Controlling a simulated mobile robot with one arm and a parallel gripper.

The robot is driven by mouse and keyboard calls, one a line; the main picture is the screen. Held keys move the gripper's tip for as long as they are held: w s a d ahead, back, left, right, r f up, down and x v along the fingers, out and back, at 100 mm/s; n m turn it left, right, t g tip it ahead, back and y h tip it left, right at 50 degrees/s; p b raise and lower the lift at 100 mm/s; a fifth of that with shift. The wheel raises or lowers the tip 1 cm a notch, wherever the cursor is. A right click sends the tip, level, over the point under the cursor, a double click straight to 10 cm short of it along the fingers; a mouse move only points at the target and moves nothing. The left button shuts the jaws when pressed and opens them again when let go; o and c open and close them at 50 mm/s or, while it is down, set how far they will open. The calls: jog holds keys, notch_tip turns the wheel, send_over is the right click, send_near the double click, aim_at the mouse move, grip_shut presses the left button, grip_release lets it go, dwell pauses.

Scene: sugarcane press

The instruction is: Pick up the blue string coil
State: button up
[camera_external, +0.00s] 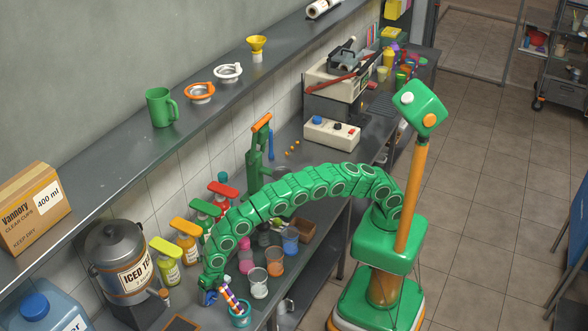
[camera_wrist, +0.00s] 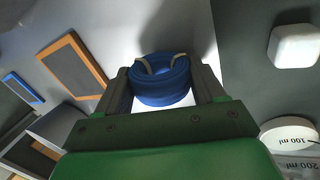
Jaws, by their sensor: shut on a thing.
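The blue string coil (camera_wrist: 160,92) is a thick dark blue ring with two pale grey bands at its top in the wrist view. My gripper (camera_wrist: 162,78) is shut on it, one finger on each side. In the external view my gripper (camera_external: 209,284) is low at the counter's front, at the end of the curved green arm. A small blue patch of the coil (camera_external: 210,298) shows there. The coil's underside is hidden, and I cannot tell whether it touches the counter.
A teal cup with striped straws (camera_external: 240,315) stands just right of my gripper. Several cups, including a clear one (camera_external: 258,284), stand beyond it. Syrup bottles (camera_external: 167,262) and the iced tea dispenser (camera_external: 120,262) stand to the left. A wood-framed board (camera_wrist: 72,66) lies nearby.

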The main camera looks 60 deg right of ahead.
aim_at(208, 292)
jog(key=shift+r, duration=1.6)
jog(key=shift+s+d+r, duration=0.35)
jog(key=shift+d+r, duration=0.1)
jog(key=shift+r, duration=0.3)
jog(key=s+d+r, duration=0.7)
jog(key=d+r, duration=0.1)
jog(key=d, duration=0.2)
jog(key=shift+s+r, duration=0.15)
jog(key=shift+s, duration=0.2)
